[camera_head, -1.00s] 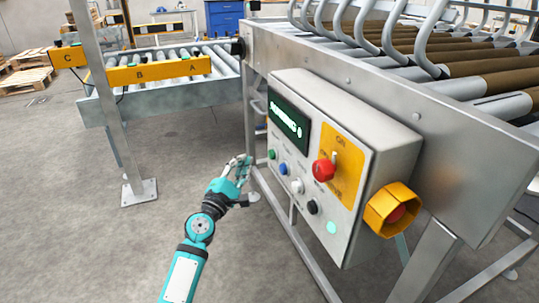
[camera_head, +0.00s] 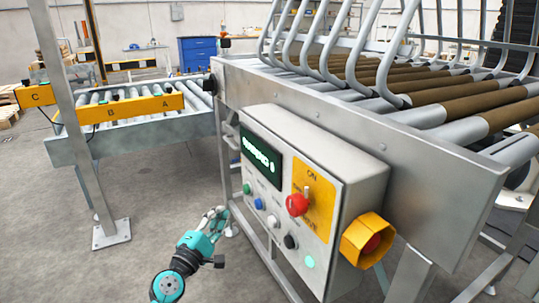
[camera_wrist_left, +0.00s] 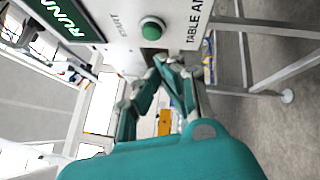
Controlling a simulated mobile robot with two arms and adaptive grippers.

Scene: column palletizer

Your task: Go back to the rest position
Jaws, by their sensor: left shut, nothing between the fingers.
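My left gripper (camera_head: 215,221) is teal and grey. It is shut and empty in the head view, to the left of the control box (camera_head: 362,172) and apart from its buttons as far as I can tell. In the left wrist view its fingers (camera_wrist_left: 165,68) are close together near the green button (camera_wrist_left: 152,29) on the box face. The box has a small green display (camera_head: 261,157), a red knob (camera_head: 297,205) on a yellow plate and a yellow-shrouded red stop button (camera_head: 368,240). My right gripper is not in view.
A roller conveyor frame (camera_head: 420,190) with curved bars stands behind and above the box. A second conveyor (camera_head: 135,140) with yellow panels lies at the left. A steel post (camera_head: 75,130) is bolted to the floor. Grey floor (camera_head: 165,205) is open at the left.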

